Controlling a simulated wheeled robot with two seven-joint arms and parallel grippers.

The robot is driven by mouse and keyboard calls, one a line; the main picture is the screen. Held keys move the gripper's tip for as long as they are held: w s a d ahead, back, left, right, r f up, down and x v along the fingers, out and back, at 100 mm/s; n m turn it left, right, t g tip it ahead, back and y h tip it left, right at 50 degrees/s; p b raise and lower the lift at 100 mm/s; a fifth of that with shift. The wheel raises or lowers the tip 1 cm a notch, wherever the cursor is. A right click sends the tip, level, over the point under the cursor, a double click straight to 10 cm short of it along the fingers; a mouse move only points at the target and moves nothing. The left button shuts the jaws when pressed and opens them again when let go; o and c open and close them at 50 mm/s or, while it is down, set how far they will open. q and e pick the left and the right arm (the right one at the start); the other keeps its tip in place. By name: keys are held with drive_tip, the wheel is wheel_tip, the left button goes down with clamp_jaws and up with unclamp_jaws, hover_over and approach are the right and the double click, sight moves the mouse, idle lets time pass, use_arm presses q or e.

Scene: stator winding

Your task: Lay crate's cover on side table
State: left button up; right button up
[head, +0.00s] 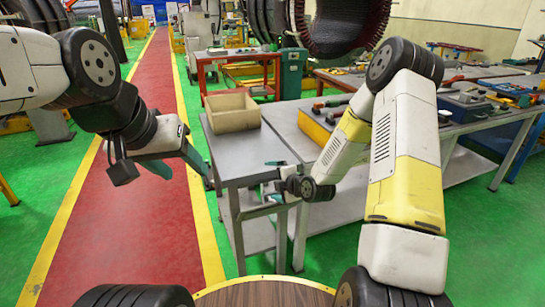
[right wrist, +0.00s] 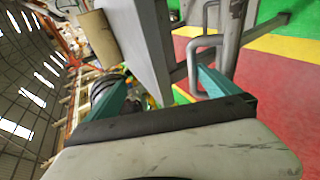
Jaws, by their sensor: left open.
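An open-topped wooden crate (head: 232,113) stands on the far part of the grey side table (head: 240,158), and I look into its inside. I cannot make out a separate cover in either view. My left gripper (head: 185,168) is in the air left of the table, fingers apart and empty. My right gripper (head: 272,181) is at the table's near right corner, one finger around top height and the other lower. In the right wrist view its teal fingers (right wrist: 160,88) are apart, with the tabletop's edge (right wrist: 142,40) and a grey bent tube (right wrist: 205,42) beyond them.
A long workbench (head: 290,120) with tools and boxes stands right of the side table. A large dark stator ring (head: 340,25) hangs above at the back. A red and yellow floor lane (head: 130,210) lies open at left. The table's near top is bare.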

drive_tip(key=v, duration=0.7)
drive_tip(key=shift+s+r, duration=0.25)
drive_tip(key=shift+r, duration=0.05)
drive_tip(key=shift+d, duration=0.1)
drive_tip(key=shift+c, duration=0.4)
clamp_jaws()
idle(0.9)
